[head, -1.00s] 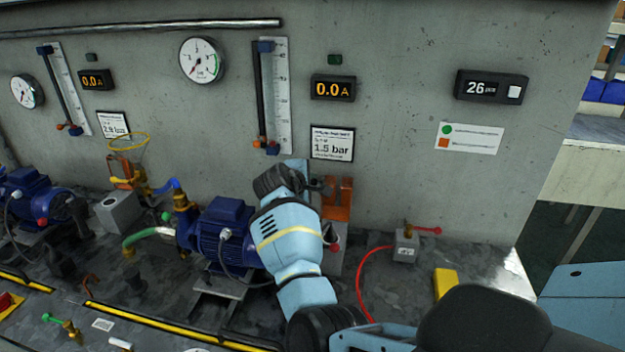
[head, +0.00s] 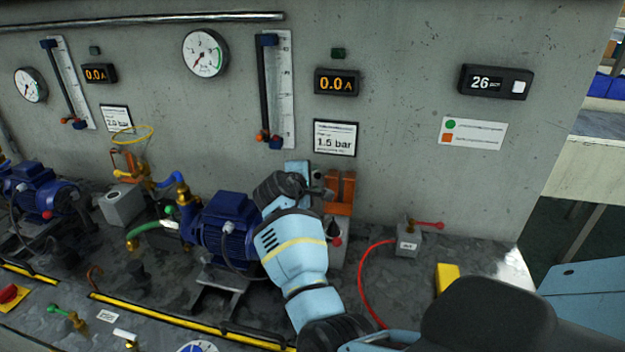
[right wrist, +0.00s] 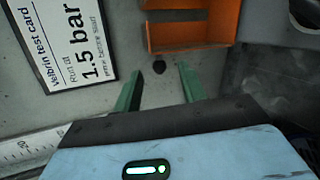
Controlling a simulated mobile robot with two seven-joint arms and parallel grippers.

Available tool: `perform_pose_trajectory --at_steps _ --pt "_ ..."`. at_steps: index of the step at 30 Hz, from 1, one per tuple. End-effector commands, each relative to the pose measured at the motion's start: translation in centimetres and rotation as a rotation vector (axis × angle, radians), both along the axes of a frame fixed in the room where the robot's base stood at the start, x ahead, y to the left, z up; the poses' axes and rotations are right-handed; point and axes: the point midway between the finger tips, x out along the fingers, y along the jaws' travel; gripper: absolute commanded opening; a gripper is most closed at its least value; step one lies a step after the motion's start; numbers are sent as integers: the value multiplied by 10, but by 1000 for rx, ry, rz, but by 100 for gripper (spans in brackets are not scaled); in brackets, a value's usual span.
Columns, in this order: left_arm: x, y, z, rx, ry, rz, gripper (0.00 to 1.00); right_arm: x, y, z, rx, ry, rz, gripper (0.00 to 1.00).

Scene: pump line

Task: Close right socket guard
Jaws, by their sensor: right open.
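An orange guard (head: 341,192) sits at the top of a grey socket box (head: 339,255) against the wall, right of the blue pump. In the right wrist view the guard (right wrist: 192,24) shows as an orange frame with a hollow inside, at the top middle. I cannot tell its exact angle. My right gripper (head: 322,188) is just left of the guard in the head view, partly covered by its own wrist. In the right wrist view its two green fingers (right wrist: 160,88) are apart with nothing between them, a little short of the guard. My left gripper is out of view.
A test card reading 1.5 bar (head: 335,138) hangs on the wall just above the guard. The blue pump (head: 228,225) stands to the left. A red cable (head: 362,285) runs to a small grey box (head: 408,242) at the right. The bench between them is partly clear.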

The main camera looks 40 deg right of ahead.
Motion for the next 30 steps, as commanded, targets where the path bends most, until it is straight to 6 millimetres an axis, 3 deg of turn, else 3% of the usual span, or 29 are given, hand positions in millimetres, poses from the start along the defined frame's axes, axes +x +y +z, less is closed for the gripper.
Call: perform_pose_trajectory --at_steps 5,18,30 --pt "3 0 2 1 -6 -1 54 -4 10 5 0 -2 1 41" --pt "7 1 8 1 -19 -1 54 -30 60 27 0 0 0 41" --pt "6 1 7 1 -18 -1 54 -33 64 30 0 0 0 41"
